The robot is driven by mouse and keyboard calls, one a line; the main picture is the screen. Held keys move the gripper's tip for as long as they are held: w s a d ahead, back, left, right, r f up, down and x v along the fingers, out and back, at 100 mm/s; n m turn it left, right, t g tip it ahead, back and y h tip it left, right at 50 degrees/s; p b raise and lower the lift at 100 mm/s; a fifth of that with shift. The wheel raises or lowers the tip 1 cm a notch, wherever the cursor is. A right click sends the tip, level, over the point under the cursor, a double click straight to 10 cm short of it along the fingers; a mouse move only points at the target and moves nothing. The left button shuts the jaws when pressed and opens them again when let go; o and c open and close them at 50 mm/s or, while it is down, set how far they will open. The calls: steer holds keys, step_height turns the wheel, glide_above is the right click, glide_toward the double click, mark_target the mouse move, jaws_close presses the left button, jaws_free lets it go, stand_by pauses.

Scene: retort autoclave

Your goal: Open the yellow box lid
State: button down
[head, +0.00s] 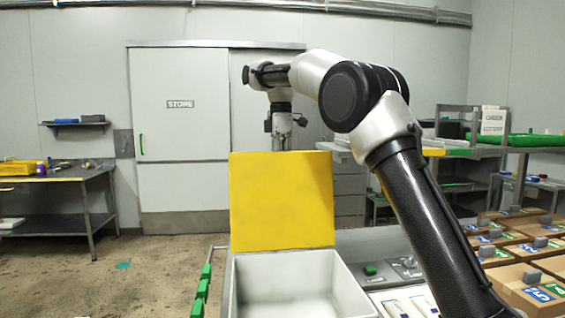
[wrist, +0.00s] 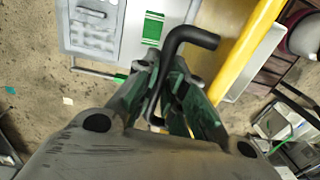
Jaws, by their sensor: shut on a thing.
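The yellow lid (head: 282,202) stands upright at the back edge of the white box (head: 300,285), and the box's pale inside lies open to view. In the wrist view the lid (wrist: 243,50) shows nearly edge-on as a yellow strip. My gripper (head: 282,140) is behind the lid's top edge, which hides its fingertips in the head view. In the wrist view my gripper's green-padded fingers (wrist: 172,88) are shut on a black bent handle (wrist: 190,40) beside the lid. Where the handle joins the lid is not clear.
A grey work surface (head: 365,243) lies right of the box, with several cardboard cartons (head: 535,285) farther right. A rail with green blocks (head: 203,290) runs along the left. A workbench (head: 60,190) stands far left. The floor between is open.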

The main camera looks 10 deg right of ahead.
steer(key=shift+w+r, duration=0.15)
steer(key=c, duration=1.5)
jaws_free()
steer(key=shift+w, duration=0.1)
